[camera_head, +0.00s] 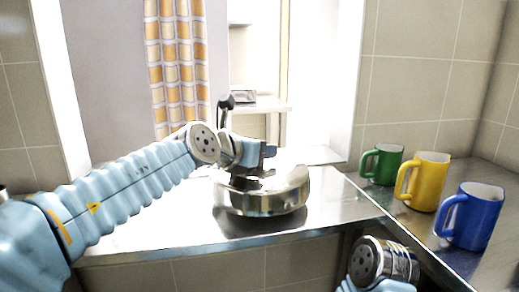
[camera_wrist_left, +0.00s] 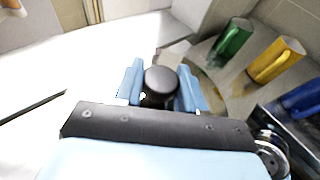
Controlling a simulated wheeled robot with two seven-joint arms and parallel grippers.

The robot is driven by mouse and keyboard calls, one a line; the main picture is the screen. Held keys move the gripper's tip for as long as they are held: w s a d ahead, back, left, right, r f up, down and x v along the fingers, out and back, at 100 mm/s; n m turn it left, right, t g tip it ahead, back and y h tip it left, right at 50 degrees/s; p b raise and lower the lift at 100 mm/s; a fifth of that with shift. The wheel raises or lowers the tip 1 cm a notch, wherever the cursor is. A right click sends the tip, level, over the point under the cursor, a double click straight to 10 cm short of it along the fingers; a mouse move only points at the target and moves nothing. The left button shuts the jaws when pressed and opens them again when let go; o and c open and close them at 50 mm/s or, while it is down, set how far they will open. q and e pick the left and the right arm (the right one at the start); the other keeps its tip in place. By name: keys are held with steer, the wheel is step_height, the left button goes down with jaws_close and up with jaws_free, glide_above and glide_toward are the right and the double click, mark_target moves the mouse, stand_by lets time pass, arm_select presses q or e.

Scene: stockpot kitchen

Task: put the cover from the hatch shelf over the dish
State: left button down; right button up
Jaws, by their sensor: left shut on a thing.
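The cover (camera_head: 262,200) is a shiny steel, round, shallow piece above the steel counter in the head view, with a dark shadow or reflection under it. My left gripper (camera_head: 256,160) is over its top. In the left wrist view the left gripper (camera_wrist_left: 161,88) has its blue fingers on both sides of a round black knob (camera_wrist_left: 160,80), and is shut on it. I cannot make out the dish; whether it is under the cover is hidden. Of my right arm only a wrist part shows at the bottom of the head view; its fingers are out of view.
A green mug (camera_head: 382,165), a yellow mug (camera_head: 424,181) and a blue mug (camera_head: 472,215) stand on the counter at right. The steel counter (camera_head: 150,232) has free room left of the cover. A checked curtain (camera_head: 177,65) hangs behind, beside a bright opening with shelves.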

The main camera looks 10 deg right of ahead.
arm_select(q)
steer(key=shift+f, duration=0.4)
steer(key=shift+f, duration=0.1)
steer(key=c, duration=0.7)
jaws_free()
steer(key=shift+o, duration=0.2)
steer(key=shift+r, duration=0.45)
step_height(320, 180, up, 3)
glide_above(238, 179)
steer(key=shift+v, duration=1)
steer(key=shift+s+a+b, duration=0.3)
steer(key=shift+a, duration=0.2)
steer(key=shift+r, duration=0.1)
